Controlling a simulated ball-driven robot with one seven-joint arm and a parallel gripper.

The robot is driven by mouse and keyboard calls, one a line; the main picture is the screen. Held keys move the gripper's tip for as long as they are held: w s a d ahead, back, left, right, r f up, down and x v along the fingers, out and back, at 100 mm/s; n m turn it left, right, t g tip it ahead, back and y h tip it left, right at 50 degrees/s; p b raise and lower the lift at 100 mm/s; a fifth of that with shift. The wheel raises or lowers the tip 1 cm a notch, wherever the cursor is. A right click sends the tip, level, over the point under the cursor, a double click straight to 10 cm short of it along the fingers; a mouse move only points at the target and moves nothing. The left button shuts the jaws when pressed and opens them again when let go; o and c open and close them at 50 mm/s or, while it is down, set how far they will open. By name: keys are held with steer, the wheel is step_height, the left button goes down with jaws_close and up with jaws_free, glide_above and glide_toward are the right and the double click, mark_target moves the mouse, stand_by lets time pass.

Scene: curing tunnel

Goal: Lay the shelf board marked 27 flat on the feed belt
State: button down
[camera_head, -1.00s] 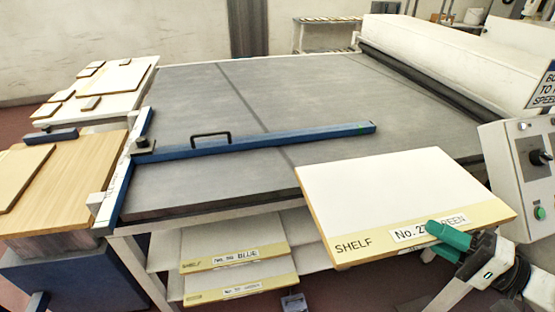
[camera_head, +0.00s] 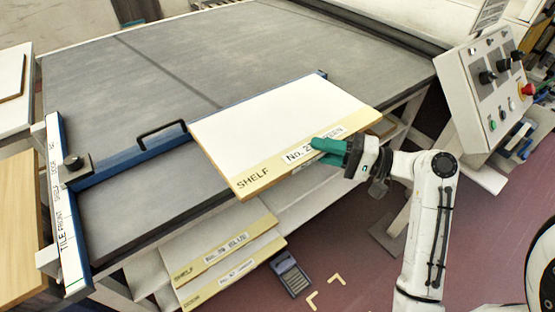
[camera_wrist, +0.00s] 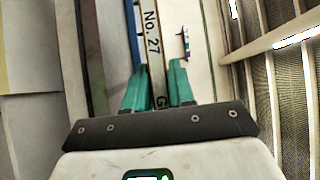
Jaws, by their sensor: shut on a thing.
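The shelf board (camera_head: 275,120) is white with a yellow front edge strip reading SHELF and a label starting No. 2; in the wrist view its label (camera_wrist: 152,45) reads No. 27. My gripper (camera_head: 335,150) is shut on the board's labelled edge, with green fingers. The fingers also show on either side of the edge in the wrist view (camera_wrist: 160,90). The board is held roughly level, overlapping the front edge of the grey feed belt (camera_head: 200,60) in the picture. I cannot tell whether it touches the belt. It hides part of the blue fence.
A blue fence (camera_head: 120,162) with a black handle crosses the belt, joined to a marked rail (camera_head: 62,215) at left. Other boards (camera_head: 225,245) lie on a shelf below. A control panel (camera_head: 490,85) stands at right. The belt behind the fence is clear.

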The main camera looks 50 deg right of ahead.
mark_target(307, 148)
steer(key=w, duration=0.1)
steer(key=w+f, duration=0.1)
steer(key=w, duration=0.1)
steer(key=shift+w+a+f, duration=0.15)
steer(key=shift+w+a, duration=0.1)
steer(key=shift+w, duration=0.15)
steer(key=w+f, duration=0.5)
steer(key=f, duration=0.4)
steer(key=shift+a+f, duration=0.15)
steer(key=shift+a, duration=0.15)
steer(key=c, duration=1)
jaws_free()
steer(key=shift+f, duration=0.1)
steer(key=shift+o, duration=0.2)
